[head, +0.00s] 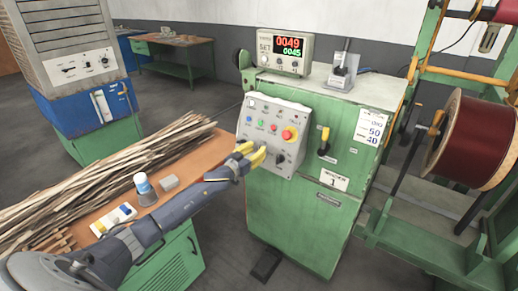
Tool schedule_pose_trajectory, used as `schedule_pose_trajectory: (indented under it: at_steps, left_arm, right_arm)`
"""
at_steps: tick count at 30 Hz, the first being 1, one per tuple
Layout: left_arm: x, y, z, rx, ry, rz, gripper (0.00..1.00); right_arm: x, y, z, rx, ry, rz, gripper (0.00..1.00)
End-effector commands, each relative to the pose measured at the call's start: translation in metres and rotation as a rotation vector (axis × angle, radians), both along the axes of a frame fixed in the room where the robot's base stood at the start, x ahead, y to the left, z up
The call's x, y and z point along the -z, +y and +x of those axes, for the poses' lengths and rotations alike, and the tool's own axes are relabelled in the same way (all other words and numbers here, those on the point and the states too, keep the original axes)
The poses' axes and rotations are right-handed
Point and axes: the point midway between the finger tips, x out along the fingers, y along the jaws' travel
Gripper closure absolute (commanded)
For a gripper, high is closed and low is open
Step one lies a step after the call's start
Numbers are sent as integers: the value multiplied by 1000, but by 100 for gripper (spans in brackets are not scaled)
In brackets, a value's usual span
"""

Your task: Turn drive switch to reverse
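A grey tilted control panel (272,136) is on the front of the green machine. It carries small coloured buttons, a red emergency button (289,134) on a yellow base and a dark rotary switch (280,158) at the lower right. This knob looks like the drive switch, but its label and setting are too small to read. My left gripper (252,151), with yellow fingers, is in front of the panel's lower part, just left of the knob. Its fingers look apart with nothing between them. Whether it touches the panel is unclear. My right gripper is out of view.
A digital counter (286,52) and a small lever box (343,70) stand on the green machine (305,215). A yellow-handled lever (324,141) is right of the panel. A dark red wire spool (470,138) is at right. The wooden bench (205,150) holds strips and a jar.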

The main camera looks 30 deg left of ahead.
Motion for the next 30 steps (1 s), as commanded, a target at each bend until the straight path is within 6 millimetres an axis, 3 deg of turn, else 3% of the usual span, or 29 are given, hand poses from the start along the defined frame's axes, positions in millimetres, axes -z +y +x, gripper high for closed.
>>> schedule_pose_trajectory:
  at_steps: [7, 20, 28, 30]
  left_arm:
    - [0, -2, 15, -1, 0, 1, 68]
    - [0, -3, 18, 0, 1, 1, 66]
    - [0, -3, 18, 0, 1, 1, 98]
    - [0, -3, 18, 0, 1, 1, 100]
  right_arm:
    - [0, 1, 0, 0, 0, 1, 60]
    - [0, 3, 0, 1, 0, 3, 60]
    - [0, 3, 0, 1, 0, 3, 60]
    - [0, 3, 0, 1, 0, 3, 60]
